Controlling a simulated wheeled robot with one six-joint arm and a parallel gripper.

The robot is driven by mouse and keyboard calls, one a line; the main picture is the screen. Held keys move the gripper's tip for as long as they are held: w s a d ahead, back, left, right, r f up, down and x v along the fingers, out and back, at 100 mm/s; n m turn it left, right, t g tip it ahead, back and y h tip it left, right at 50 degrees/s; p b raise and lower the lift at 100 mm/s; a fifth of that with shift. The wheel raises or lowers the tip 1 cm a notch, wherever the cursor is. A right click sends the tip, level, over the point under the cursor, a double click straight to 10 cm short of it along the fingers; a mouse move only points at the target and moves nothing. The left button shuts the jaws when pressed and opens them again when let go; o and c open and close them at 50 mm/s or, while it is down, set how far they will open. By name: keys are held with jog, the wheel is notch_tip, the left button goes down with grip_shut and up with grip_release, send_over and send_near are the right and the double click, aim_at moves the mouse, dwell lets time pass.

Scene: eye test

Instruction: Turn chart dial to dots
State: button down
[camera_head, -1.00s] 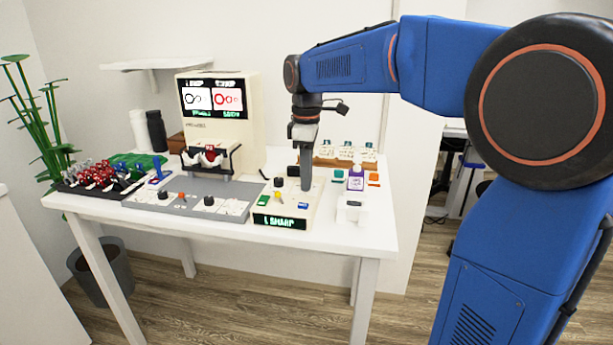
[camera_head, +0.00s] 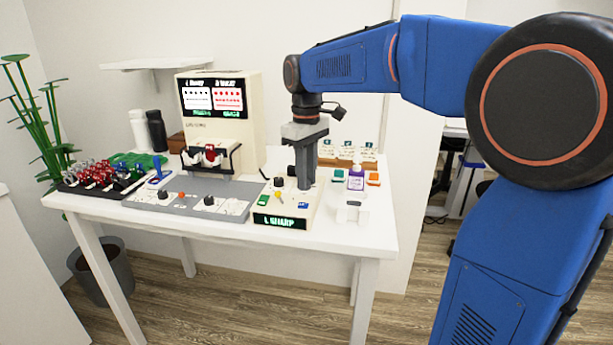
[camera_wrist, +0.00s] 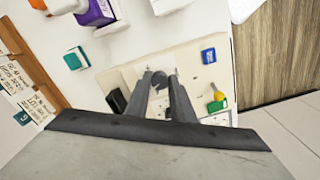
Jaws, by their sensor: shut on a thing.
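The control box (camera_head: 318,205) stands at the table's front right, with a lit green display (camera_head: 280,221) that seems to read "L SHARP". My gripper (camera_head: 304,184) points down over its top. In the wrist view, my fingers (camera_wrist: 161,88) are closed on the sides of a dark round dial (camera_wrist: 159,79), partly hidden between them; its pointer and labels cannot be read. The chart screen (camera_head: 213,97) on the beige machine (camera_head: 229,130) shows two panels with rows of dots, dark on the left and red on the right.
A yellow-knobbed lever (camera_wrist: 219,96) and a blue button (camera_wrist: 208,56) sit near my fingers on the box. A purple-labelled bottle (camera_head: 356,178) and a white holder (camera_head: 351,212) stand to the right. A grey panel with knobs (camera_head: 187,197) lies left.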

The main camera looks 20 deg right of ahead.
jog(key=shift+m, duration=1)
jog(key=c, duration=1.5)
grip_release()
jog(key=shift+c, duration=0.2)
jog(key=shift+r, duration=0.15)
notch_tip(320, 180, up, 17)
jog(key=shift+r, duration=0.1)
